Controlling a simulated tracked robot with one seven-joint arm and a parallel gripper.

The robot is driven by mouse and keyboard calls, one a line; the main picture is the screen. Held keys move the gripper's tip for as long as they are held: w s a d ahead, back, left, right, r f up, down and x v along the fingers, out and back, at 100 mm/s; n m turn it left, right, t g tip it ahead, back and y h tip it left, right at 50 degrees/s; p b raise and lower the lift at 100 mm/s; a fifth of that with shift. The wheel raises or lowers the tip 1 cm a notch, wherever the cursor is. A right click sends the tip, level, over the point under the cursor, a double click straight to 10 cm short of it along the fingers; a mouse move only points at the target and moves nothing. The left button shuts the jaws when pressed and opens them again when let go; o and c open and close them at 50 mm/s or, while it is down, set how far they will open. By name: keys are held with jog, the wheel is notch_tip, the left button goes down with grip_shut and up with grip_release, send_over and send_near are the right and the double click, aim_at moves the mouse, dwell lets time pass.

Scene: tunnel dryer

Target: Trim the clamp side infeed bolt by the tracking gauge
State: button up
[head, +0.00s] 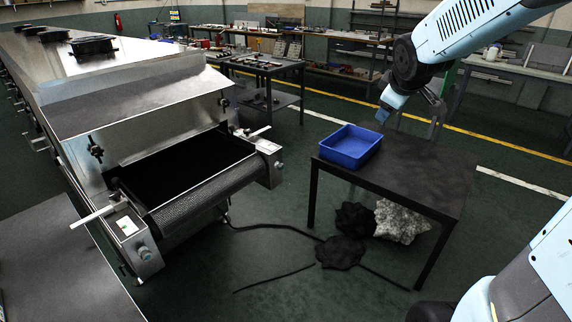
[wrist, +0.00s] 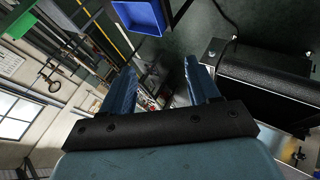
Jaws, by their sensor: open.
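The tunnel dryer's infeed end (head: 205,190) stands at left in the head view, with a dark mesh belt over its front roller. The near left bracket carries a small panel with a pale green window (head: 127,226), a round bolt-like knob (head: 145,253) and a white lever (head: 95,217). The far right bracket has a similar lever (head: 258,131) and a bolt end (head: 278,166). I cannot read the gauge or tell which is the clamp side. My gripper (wrist: 160,75) is open and empty. In the head view its tip (head: 383,114) is above the blue tray, apart from the dryer.
A dark table (head: 430,175) with an empty blue tray (head: 350,146) stands right of the infeed. Dark and grey rumpled heaps (head: 398,222) and cable-like strips (head: 275,281) lie on the floor. A grey surface (head: 55,270) is at lower left.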

aim_at(283, 168)
jog(key=w+a+f+n+t+y, duration=0.1)
jog(key=w+a+f+n+y, duration=0.25)
jog(key=w+f+n, duration=0.5)
jog(key=w+a+f+n+t+y, duration=0.15)
jog(key=w+a+f+n, duration=0.3)
jog(key=w+f, duration=0.7)
jog(key=w+a+f+n+y, duration=0.1)
jog(key=a+f+n+y, duration=0.25)
jog(key=f, duration=0.45)
jog(key=w+a+f+n+y, duration=0.25)
jog(key=f+n, duration=0.25)
jog(key=f, duration=0.3)
jog(key=w+a+f+n+y, duration=0.1)
jog(key=a+f+n+y, duration=0.25)
jog(key=f, duration=0.45)
jog(key=shift+n+t+h, duration=0.25)
jog(key=shift+n+t, duration=0.15)
jog(key=shift+t, duration=0.05)
jog(key=x, duration=1.3)
jog(key=shift+a+r, duration=0.25)
jog(key=shift+a, duration=0.25)
jog(key=shift+c, duration=0.4)
